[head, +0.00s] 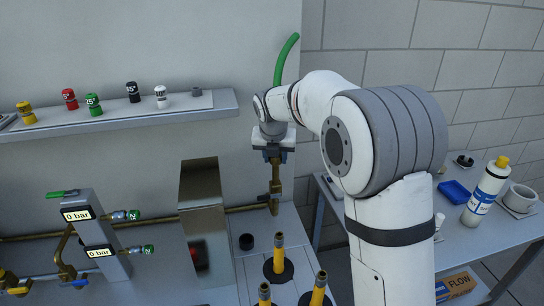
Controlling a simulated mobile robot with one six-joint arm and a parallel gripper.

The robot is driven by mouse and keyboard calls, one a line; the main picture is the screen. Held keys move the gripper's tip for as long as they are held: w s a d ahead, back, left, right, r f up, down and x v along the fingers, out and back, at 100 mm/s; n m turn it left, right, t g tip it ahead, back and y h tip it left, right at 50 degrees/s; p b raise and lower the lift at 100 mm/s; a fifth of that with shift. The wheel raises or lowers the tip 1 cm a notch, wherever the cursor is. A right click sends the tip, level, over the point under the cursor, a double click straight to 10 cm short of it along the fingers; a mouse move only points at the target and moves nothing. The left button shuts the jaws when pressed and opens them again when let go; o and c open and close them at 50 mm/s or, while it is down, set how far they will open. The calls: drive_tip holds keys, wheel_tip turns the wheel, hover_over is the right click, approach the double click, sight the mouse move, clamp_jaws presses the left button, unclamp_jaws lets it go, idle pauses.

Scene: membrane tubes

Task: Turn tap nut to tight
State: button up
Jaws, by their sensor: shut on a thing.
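My gripper (273,156) points down at the top of an upright brass tap fitting (275,186), right of the steel box. Its jaws are shut around the upper end of this fitting, where the tap nut would be. The nut itself is hidden between the jaws, so its turn cannot be seen. The fitting joins a horizontal brass pipe (244,209) near its lower end.
My arm covers much of the right middle. A shelf (180,115) with several coloured caps runs along the wall. Yellow membrane tubes (278,253) stand in front. Gauges reading 0 bar (77,214) are at left. A side table (450,223) holds a bottle (484,198).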

drive_tip(key=shift+w+a+r+m+h+p, duration=0.15)
drive_tip(key=shift+m+h+p, duration=0.35)
drive_tip(key=shift+m, duration=0.85)
drive_tip(key=shift+w+a+f+m+h+p, duration=0.15)
drive_tip(key=shift+m+h+p, duration=0.35)
drive_tip(key=shift+m, duration=0.85)
drive_tip(key=shift+s+r+m+g, duration=0.1)
drive_tip(key=shift+m+g, duration=0.2)
drive_tip(key=shift+m, duration=0.1)
drive_tip(key=o, duration=1)
drive_tip(key=s+a+r+b, duration=0.1)
drive_tip(key=s+a, duration=0.1)
drive_tip(key=s, duration=0.1)
drive_tip(key=s+a+b, duration=0.2)
drive_tip(key=s+a, duration=0.1)
drive_tip(key=s, duration=0.1)
drive_tip(key=s+a+r+b, duration=0.1)
drive_tip(key=s+a, duration=0.1)
drive_tip(key=s, duration=0.2)
drive_tip(key=shift+a+r+b, duration=0.25)
drive_tip(key=shift+r+b, duration=0.05)
